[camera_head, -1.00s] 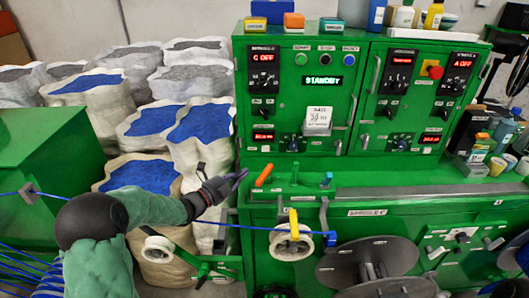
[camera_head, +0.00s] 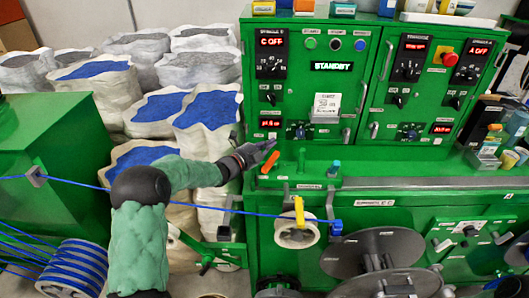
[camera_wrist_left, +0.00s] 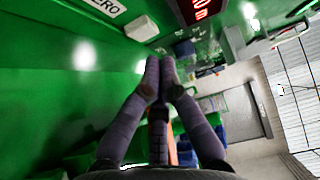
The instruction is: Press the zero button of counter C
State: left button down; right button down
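Counter C's small red display (camera_head: 270,123) is low on the left door of the green cabinet, below the "C OFF" panel. In the left wrist view a red display (camera_wrist_left: 195,8) sits at the top edge. My left gripper (camera_head: 270,148) is just below the counter in the head view. Its fingertips (camera_wrist_left: 160,66) meet with nothing between them and point toward the button, apparently apart from it. My right gripper is not in view.
An orange handle (camera_head: 269,162) and a green lever (camera_head: 301,160) stand on the ledge close to my left gripper. Sacks of blue and grey granules stand at the left.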

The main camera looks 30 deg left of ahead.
pick_arm(q)
jog(key=shift+w+a, duration=0.35)
jog(key=shift+w, duration=0.4)
jog(key=shift+w, duration=0.1)
